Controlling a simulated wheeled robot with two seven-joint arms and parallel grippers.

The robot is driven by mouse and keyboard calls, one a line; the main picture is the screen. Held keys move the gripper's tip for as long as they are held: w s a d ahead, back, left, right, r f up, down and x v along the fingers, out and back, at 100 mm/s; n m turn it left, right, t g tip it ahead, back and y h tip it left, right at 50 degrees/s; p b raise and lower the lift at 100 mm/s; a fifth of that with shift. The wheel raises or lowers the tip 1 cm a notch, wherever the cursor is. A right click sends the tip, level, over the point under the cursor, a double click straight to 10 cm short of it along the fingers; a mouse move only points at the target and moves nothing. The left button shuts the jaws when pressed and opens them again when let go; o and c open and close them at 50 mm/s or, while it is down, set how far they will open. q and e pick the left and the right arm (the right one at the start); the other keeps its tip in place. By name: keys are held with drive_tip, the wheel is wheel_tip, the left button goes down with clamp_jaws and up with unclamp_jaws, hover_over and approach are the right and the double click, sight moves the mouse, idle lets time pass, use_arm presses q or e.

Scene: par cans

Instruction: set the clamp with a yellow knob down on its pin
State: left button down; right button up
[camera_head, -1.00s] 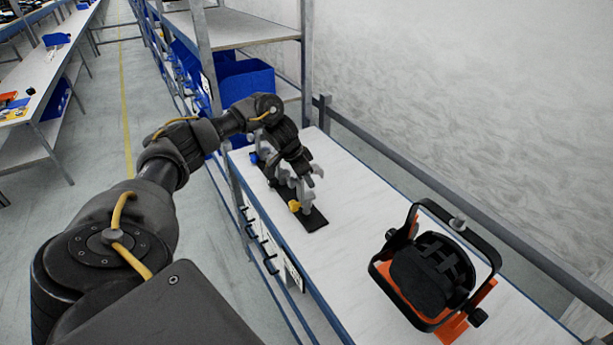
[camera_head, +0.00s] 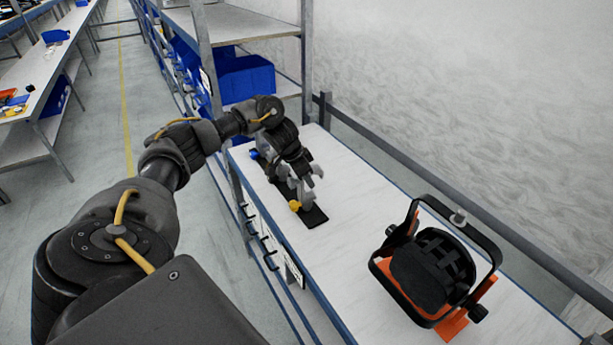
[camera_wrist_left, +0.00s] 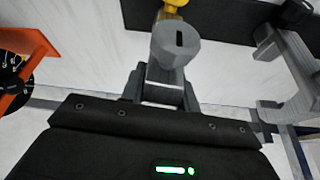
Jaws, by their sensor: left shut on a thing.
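The clamp with a yellow knob (camera_head: 294,205) is grey and stands at the near end of a black strip (camera_head: 313,219) on the white bench. My left gripper (camera_head: 301,184) is shut on this clamp, with the fingers pointing down over the strip. In the left wrist view the clamp's grey body (camera_wrist_left: 175,45) is between my fingers, and its yellow knob (camera_wrist_left: 174,4) is at the top edge. The pin under the clamp is hidden, so I cannot tell whether the clamp is seated. My right gripper is out of view.
A blue-knobbed clamp (camera_head: 254,154) is at the strip's far end. Another grey clamp (camera_wrist_left: 285,70) is close at right in the wrist view. A black and orange par can (camera_head: 432,270) stands nearer on the bench. A rail (camera_head: 430,180) runs behind.

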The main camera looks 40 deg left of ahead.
use_arm(q)
drive_tip(key=shift+f, duration=0.3)
drive_tip(key=shift+c, duration=2)
unclamp_jaws()
drive_tip(key=shift+p+v, duration=4.1)
drive_tip(key=shift+p, duration=0.2)
drive_tip(key=shift+v, duration=1.4)
drive_tip(key=shift+f, duration=0.1)
